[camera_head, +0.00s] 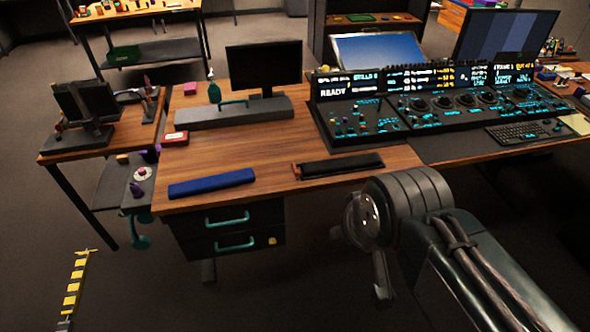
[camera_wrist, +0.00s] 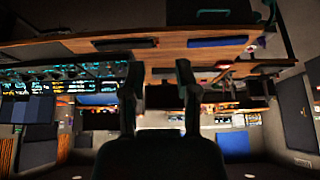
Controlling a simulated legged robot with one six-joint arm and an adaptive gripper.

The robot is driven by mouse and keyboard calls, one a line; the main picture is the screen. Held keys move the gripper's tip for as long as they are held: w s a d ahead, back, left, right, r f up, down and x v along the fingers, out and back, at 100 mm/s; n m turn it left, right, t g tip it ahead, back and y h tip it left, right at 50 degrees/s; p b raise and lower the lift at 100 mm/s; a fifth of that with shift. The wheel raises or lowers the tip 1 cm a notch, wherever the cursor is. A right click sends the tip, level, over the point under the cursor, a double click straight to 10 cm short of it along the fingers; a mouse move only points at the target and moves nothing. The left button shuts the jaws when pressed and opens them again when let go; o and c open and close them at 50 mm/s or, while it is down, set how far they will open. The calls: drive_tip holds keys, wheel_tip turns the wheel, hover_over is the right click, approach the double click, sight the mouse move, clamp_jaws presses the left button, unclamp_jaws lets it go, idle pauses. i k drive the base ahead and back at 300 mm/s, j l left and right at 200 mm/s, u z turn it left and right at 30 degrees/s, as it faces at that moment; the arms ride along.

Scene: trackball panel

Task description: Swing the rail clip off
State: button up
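I cannot pick out the rail clip in either view. The control panel (camera_head: 455,98) stands on the right of the desk in the head view, with lit screens and a row of dark round knobs or balls; it also shows in the wrist view (camera_wrist: 75,85), which is upside down. My gripper (camera_wrist: 158,73) has its two fingers apart with nothing between them. It touches nothing that I can see. In the head view my arm reaches in from the lower right, in front of the desk, and the fingers cannot be made out clearly.
A black bar with a reddish end (camera_head: 338,166) and a blue bar (camera_head: 211,183) lie near the front edge of the wooden desk (camera_head: 270,145). A grey box with a teal handle (camera_head: 235,112) and a monitor (camera_head: 263,70) stand behind. A keyboard (camera_head: 525,132) lies right. Drawers (camera_head: 230,230) hang below.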

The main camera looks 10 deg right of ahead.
sight(296, 172)
drive_tip(key=i+l, duration=0.1)
drive_tip(key=i, duration=1.2)
